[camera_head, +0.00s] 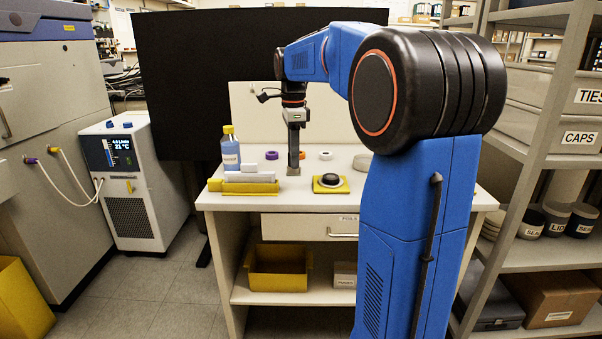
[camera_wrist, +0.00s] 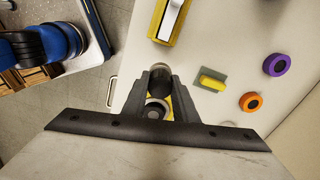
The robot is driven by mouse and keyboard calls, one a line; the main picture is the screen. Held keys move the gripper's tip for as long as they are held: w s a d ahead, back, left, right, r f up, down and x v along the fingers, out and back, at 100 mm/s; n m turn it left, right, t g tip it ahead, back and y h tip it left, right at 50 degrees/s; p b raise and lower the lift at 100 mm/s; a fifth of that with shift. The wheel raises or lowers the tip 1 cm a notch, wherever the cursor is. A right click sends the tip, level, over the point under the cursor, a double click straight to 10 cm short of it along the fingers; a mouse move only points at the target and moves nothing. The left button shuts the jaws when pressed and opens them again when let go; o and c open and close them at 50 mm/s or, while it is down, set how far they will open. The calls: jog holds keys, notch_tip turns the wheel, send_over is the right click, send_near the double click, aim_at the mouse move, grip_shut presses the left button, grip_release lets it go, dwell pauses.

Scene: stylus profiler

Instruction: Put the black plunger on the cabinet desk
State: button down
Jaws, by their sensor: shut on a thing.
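My gripper (camera_head: 294,158) points straight down over the middle of the cabinet desk (camera_head: 235,201). In the wrist view the gripper (camera_wrist: 158,88) is shut on a dark cylindrical thing, the black plunger (camera_wrist: 160,77), which sits between the fingers. Whether its lower end touches the desk cannot be told. A black round disc (camera_head: 330,180) with a light rim lies on a yellow mat (camera_head: 318,188) to the right of the gripper. In the wrist view this disc (camera_wrist: 156,108) shows just below the plunger, partly covered by the fingers.
A blue bottle (camera_head: 230,155) and a white block on yellow bars (camera_head: 250,187) stand left of the gripper. Purple (camera_head: 271,155), orange (camera_wrist: 251,102) and white (camera_head: 326,155) rings lie behind. A yellow block (camera_wrist: 212,82) on a grey pad lies nearby. The desk's front strip is clear.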

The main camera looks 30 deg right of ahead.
aim_at(294, 173)
jog(key=shift+f, duration=2.85)
jog(key=shift+f, duration=0.1)
jog(key=c, duration=1.4)
grip_release()
notch_tip(294, 173, up, 12)
jog(key=shift+r, duration=0.1)
